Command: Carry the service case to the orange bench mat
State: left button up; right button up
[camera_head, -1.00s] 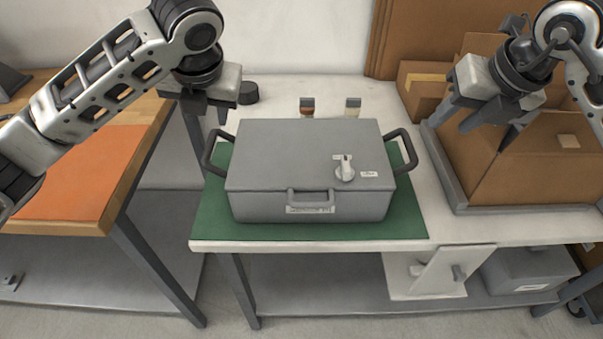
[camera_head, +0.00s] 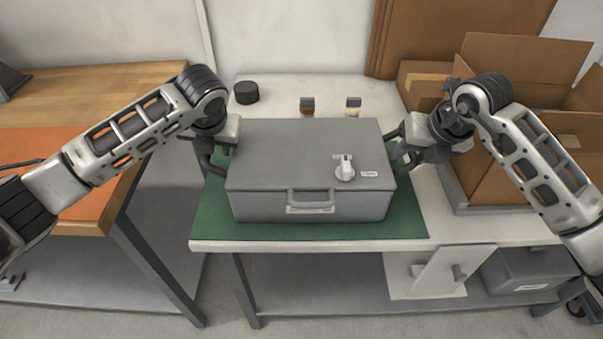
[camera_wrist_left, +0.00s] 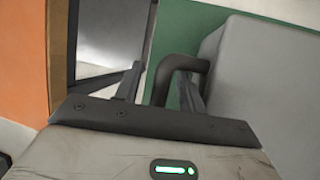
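The grey service case (camera_head: 300,160) sits flat on a green mat (camera_head: 215,225) on the white bench, lid shut, with a dark handle at each side. My left gripper (camera_head: 214,150) is at its left handle. In the left wrist view the handle (camera_wrist_left: 176,72) lies between the open fingers (camera_wrist_left: 160,90), with a gap to the left finger. My right gripper (camera_head: 400,147) is at the right handle; its fingers look apart around it, and the handle is mostly hidden. The orange bench mat (camera_head: 40,145) lies on the wooden bench at left, partly behind my left arm.
A gap separates the wooden bench (camera_head: 100,90) from the white bench. A black round lid (camera_head: 246,92) and two small bottles (camera_head: 307,106) (camera_head: 353,106) stand behind the case. Open cardboard boxes (camera_head: 520,75) fill the right side of the white bench.

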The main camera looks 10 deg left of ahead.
pick_arm(q)
grip_shut()
pick_arm(e)
grip_shut()
pick_arm(q)
jog(key=shift+r, duration=0.1)
dwell(1.0)
